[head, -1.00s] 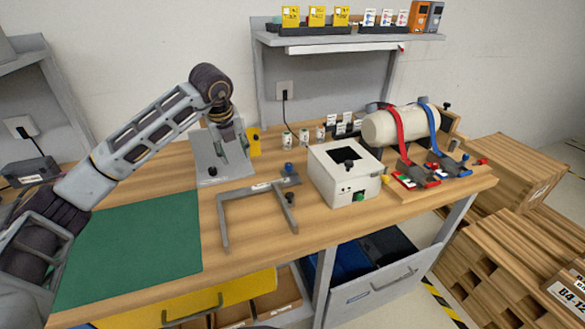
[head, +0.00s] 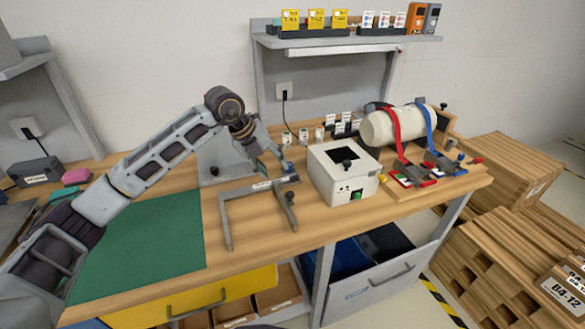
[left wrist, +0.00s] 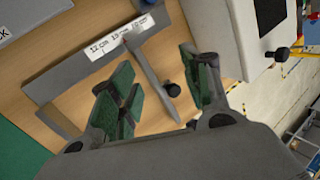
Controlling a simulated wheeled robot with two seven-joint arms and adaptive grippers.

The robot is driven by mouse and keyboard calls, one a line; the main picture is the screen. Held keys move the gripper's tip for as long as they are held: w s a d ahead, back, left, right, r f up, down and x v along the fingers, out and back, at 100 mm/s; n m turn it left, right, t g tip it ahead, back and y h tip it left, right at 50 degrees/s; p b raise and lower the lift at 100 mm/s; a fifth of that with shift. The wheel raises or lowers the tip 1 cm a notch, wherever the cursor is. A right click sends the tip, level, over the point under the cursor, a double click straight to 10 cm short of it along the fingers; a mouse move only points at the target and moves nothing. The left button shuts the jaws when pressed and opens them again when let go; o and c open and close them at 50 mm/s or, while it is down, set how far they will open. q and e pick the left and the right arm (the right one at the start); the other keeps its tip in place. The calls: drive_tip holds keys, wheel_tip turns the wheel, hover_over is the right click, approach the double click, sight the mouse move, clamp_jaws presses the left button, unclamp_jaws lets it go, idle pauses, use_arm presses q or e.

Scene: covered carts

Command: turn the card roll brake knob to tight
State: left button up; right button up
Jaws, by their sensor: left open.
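My left gripper (head: 270,163) is open and empty above the grey U-shaped frame (head: 229,225) on the bench. In the left wrist view my left gripper (left wrist: 160,92) shows its green-padded fingers spread, with a black knob (left wrist: 173,90) of the frame seen between them. That black knob (head: 290,197) stands on the frame's right arm, and a blue knob (head: 286,167) sits at its back. A cream roll (head: 390,125) with red and blue straps lies at the right, with a black knob (head: 444,106) behind it. I cannot tell which knob is the brake. My right gripper is not in view.
A white box (head: 335,184) with a dark opening, black knob and green button stands right of the frame. A green mat (head: 140,250) lies at left. Small labelled cups (head: 303,136) stand behind. Stacked boxes (head: 510,200) stand right of the bench.

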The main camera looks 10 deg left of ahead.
use_arm(q)
drive_tip(key=shift+s+d+r+m+h+p, duration=0.2)
drive_tip(key=shift+s+d+h, duration=0.3)
drive_tip(key=shift+d, duration=0.6)
drive_tip(key=shift+s+d+r+m+h+p, duration=0.15)
drive_tip(key=shift+s+d+h, duration=0.3)
drive_tip(key=shift+d, duration=0.7)
drive_tip(key=shift+s+d+r+m+h+p, duration=0.2)
drive_tip(key=shift+d+h, duration=0.45)
drive_tip(key=shift+d, duration=0.45)
use_arm(e)
drive_tip(key=shift+s+r, duration=0.45)
drive_tip(key=shift+r, duration=0.15)
use_arm(q)
drive_tip(key=shift+f, duration=0.1)
